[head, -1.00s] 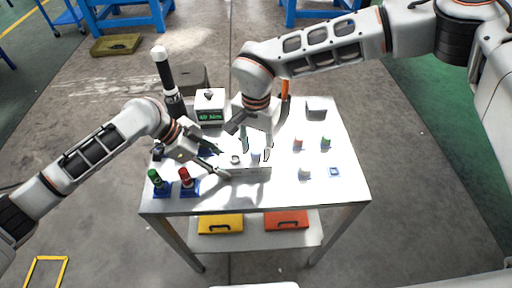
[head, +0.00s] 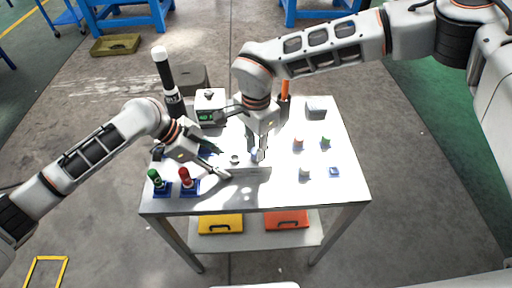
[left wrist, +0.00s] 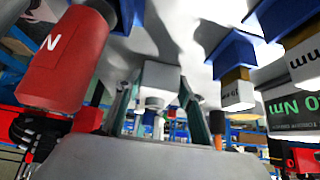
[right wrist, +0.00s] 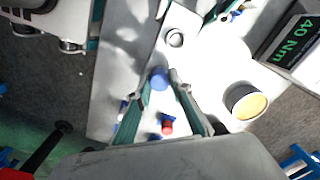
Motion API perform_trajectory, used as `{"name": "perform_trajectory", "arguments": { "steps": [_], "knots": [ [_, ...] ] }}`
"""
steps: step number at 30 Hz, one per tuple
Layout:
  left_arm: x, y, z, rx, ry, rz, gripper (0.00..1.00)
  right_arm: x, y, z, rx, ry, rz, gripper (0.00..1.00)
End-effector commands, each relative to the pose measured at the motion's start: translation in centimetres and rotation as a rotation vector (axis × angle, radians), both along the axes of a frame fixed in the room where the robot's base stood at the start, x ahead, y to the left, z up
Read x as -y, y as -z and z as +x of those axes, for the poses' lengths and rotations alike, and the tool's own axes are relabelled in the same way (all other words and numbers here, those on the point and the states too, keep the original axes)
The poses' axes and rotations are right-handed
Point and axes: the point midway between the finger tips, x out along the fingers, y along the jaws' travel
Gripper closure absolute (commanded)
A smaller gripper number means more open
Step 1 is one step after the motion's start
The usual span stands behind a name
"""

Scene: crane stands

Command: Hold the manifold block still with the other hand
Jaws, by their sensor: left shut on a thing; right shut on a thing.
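The pale manifold block (head: 250,173) lies on the table near its front middle. My left gripper (head: 224,163) is shut on the block's left end. In the left wrist view the block (left wrist: 160,78) sits between the two fingers. My right gripper (head: 258,157) points down over the block and is shut on a small blue-topped part (right wrist: 158,78). In the right wrist view that part is between the fingertips, beside a round port (right wrist: 176,38) on the block. Whether the part is seated in the block is hidden.
A red-topped tool (head: 186,180) and a green-topped tool (head: 156,180) stand in blue holders at front left. A 40 Nm display box (head: 210,108) stands behind.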

Motion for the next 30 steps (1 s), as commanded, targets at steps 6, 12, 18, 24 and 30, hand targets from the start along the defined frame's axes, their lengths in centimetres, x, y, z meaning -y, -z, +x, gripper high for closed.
{"name": "perform_trajectory", "arguments": {
  "steps": [6, 12, 18, 24, 30],
  "knots": [
    [0.01, -0.01, 0.00, 0.000, 0.000, 0.000, 0.91, 0.00, 0.05, -0.04, -0.001, 0.076, 0.000, 1.00],
    [0.02, -0.01, 0.00, 0.000, 0.000, 0.000, 0.91, 0.00, 0.04, -0.01, 0.000, 0.199, 0.000, 0.59],
    [0.02, -0.01, 0.00, 0.000, 0.000, 0.000, 0.91, -0.01, 0.02, -0.01, 0.000, 0.198, 0.000, 0.59],
    [0.02, -0.01, 0.00, 0.000, 0.000, 0.000, 0.91, 0.01, 0.03, -0.01, 0.000, 0.197, 0.000, 0.59],
    [0.01, -0.01, 0.00, 0.000, 0.000, 0.000, 0.91, -0.01, -0.34, 0.02, 0.001, 0.197, 0.000, 0.59]
  ]
}}
